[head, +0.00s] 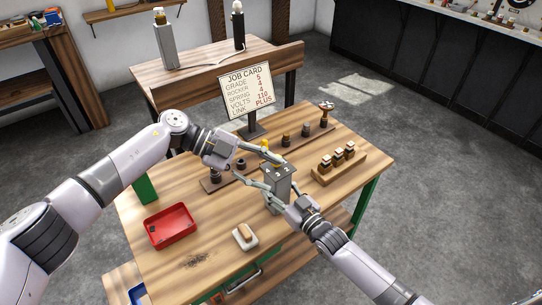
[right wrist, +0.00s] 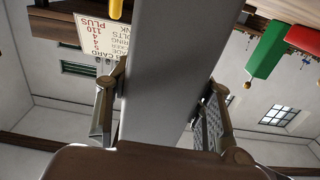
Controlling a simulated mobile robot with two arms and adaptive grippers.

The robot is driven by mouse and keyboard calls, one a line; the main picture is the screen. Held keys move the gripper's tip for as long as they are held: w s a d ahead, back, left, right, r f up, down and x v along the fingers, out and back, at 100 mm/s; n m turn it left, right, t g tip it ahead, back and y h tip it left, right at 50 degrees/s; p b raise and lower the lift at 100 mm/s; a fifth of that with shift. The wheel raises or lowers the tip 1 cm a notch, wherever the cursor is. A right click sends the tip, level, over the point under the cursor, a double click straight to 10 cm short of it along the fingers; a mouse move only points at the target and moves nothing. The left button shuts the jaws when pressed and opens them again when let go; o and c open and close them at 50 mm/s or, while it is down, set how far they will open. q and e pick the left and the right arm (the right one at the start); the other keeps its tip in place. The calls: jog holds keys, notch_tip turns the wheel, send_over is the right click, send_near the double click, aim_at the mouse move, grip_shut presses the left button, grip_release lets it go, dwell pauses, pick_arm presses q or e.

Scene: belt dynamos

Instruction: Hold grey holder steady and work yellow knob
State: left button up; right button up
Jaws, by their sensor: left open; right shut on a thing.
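The grey holder (head: 277,200) stands upright near the middle of the wooden table, with digits on its top. It fills the middle of the right wrist view (right wrist: 165,75). The yellow knob (head: 276,163) shows at the holder's top, partly hidden by my left gripper; its yellow end also shows in the right wrist view (right wrist: 116,9). My left gripper (head: 270,158) is open close to the knob; I cannot tell if it touches. My right gripper (right wrist: 160,105) is shut on the holder, one finger on each side.
A wooden rack (head: 339,168) with several pieces stands right. A job card (head: 247,91) and a row of small parts (head: 306,130) are behind. The front right of the table is clear.

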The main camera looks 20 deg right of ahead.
pick_arm(q)
notch_tip(320, 180, up, 8)
jog(key=w+d+m+t+y, duration=0.2)
jog(key=m+t+y, duration=0.7)
jog(key=m, duration=0.4)
jog(key=x, duration=1.1)
jog(key=shift+w+d, duration=0.2)
jog(key=shift+w, duration=0.1)
grip_shut()
